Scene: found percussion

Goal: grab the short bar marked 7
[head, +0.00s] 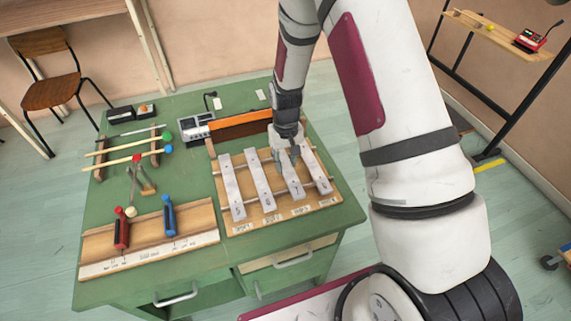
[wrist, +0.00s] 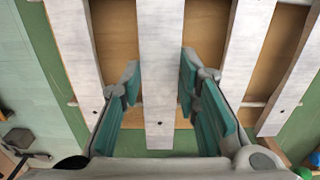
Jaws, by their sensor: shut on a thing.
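Several pale metal bars lie side by side on a wooden frame (head: 242,222) on the green table. My gripper (head: 286,158) is down at the third bar from the left (head: 292,181) in the head view. In the wrist view my gripper's teal-padded fingers (wrist: 158,88) are shut on this bar (wrist: 160,60), one along each long side. The bar still lies in line with its neighbours, and I cannot see whether it is raised. The marks on the bars are too small to read surely, so I cannot tell which is marked 7.
Neighbouring bars (head: 262,182) lie close on both sides. An orange-topped block (head: 240,128) and a grey device (head: 197,127) stand behind. A board with red (head: 121,234) and blue (head: 169,217) handled things is at front left. Mallets (head: 135,158) lie on a rack.

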